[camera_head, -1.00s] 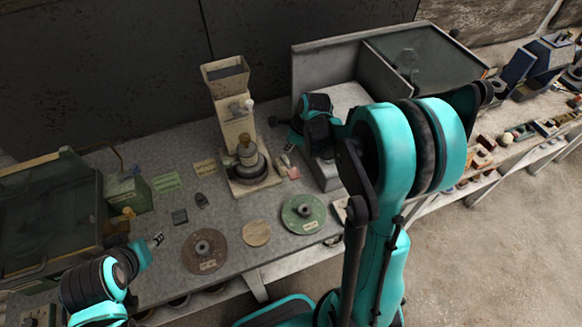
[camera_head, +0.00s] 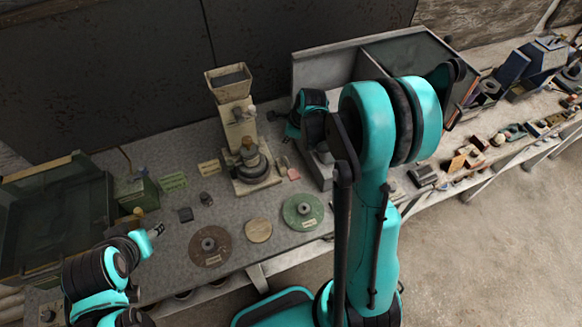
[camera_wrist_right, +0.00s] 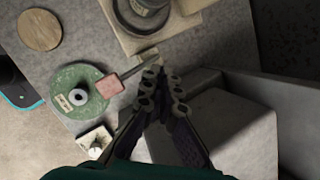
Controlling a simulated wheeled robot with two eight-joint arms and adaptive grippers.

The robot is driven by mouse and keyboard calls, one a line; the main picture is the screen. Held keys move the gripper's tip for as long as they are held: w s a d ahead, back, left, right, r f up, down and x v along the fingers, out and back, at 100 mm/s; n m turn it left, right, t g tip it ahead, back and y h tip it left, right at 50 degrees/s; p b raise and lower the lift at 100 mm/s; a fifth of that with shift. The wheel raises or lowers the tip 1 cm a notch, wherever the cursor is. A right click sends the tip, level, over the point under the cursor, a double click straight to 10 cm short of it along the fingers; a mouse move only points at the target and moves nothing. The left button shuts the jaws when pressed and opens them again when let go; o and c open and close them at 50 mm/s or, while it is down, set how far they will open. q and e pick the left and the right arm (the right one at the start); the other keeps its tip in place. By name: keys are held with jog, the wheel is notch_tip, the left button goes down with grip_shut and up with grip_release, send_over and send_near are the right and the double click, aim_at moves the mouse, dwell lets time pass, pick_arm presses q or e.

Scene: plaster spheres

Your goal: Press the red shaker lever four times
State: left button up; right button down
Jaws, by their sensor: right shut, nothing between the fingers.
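The red lever pad (camera_head: 293,174) lies at the front right of the cream machine (camera_head: 236,122) with a hopper on top. In the right wrist view the red pad (camera_wrist_right: 110,86) is on a thin bar leading toward the round base (camera_wrist_right: 143,12). My right gripper (camera_head: 271,116) is right of the machine, behind the pad in the picture. In the right wrist view its fingertips (camera_wrist_right: 162,76) are together and empty, near the bar but to the right of the pad; I see no clear contact. My left gripper (camera_head: 156,230) is at the lower left, away from the machine; its jaw gap is unclear.
A green disc (camera_head: 303,222), a tan disc (camera_head: 258,231) and a brown disc (camera_head: 209,260) lie along the front of the bench. A grey block (camera_wrist_right: 225,125) stands beside my right gripper. A dark open case (camera_head: 50,228) is at the left. My right arm hides part of the bench.

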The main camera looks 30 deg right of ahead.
jog(key=b, duration=0.5)
send_over(292, 171)
jog(key=w, duration=0.3)
notch_tip(292, 171, down, 7)
jog(key=shift+s+d+r, duration=0.15)
jog(key=shift+s+f+b, duration=0.4)
jog(key=shift+f, duration=0.3)
jog(key=shift+s+f+b, duration=0.15)
jog(key=shift+f+b, duration=0.2)
jog(key=shift+b, duration=0.15)
jog(key=shift+s+f+b, duration=0.4)
jog(key=shift+f+b, duration=0.45)
jog(key=shift+s+f+b, duration=0.4)
jog(key=shift+f+b, duration=0.45)
dwell(1.7)
jog(key=shift+r, duration=0.15)
dwell(0.5)
jog(key=shift+w+r+p, duration=0.3)
jog(key=shift+r+p, duration=0.2)
jog(key=shift+r, duration=0.15)
jog(key=shift+w+r+p, duration=0.35)
jog(key=shift+r+p, duration=0.1)
jog(key=shift+r, duration=0.2)
jog(key=shift+w+r+p, duration=0.3)
jog(key=shift+r+p, duration=0.2)
jog(key=shift+r, duration=0.15)
